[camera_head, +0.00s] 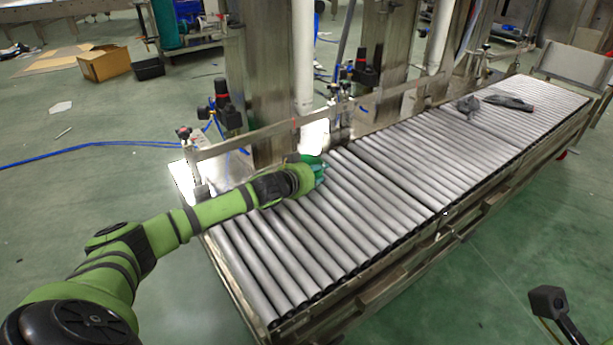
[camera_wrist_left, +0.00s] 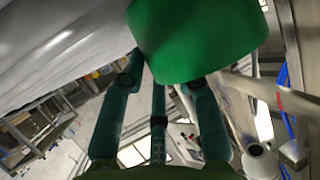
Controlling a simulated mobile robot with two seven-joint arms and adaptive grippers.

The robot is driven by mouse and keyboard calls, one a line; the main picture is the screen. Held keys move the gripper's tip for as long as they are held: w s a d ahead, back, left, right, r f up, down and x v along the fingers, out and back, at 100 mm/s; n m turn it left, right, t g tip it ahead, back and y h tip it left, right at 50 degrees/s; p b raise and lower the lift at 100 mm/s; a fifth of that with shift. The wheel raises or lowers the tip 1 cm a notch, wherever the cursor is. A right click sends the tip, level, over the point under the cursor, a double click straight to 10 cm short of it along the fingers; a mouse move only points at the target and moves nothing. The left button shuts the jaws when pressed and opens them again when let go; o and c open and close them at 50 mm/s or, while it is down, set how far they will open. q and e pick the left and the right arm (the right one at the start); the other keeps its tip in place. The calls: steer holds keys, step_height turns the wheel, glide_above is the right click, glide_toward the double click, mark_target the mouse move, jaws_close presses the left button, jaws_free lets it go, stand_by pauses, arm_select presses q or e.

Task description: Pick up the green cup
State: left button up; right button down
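The green cup (camera_wrist_left: 200,35) is large at the top of the left wrist view, its near rounded edge filling the space before the fingers. My left gripper (camera_wrist_left: 158,75) has teal fingers reaching up to the cup. One finger runs beside the cup's left edge; the tips of the others are hidden behind it, so I cannot tell whether they grip it. In the head view my left gripper (camera_head: 319,172) is low over the near-left part of the roller conveyor. The cup there is mostly hidden by the wrist. My right gripper is out of view.
The roller conveyor (camera_head: 385,215) runs from lower left to upper right, mostly bare. A dark grey tool-like object (camera_head: 510,102) lies on its far end. A metal side rail (camera_head: 262,132) and upright posts (camera_head: 303,50) stand behind the gripper. A cardboard box (camera_head: 104,64) sits on the floor.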

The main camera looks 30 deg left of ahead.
arm_select(q)
jaws_close()
steer(key=shift+r, duration=0.1)
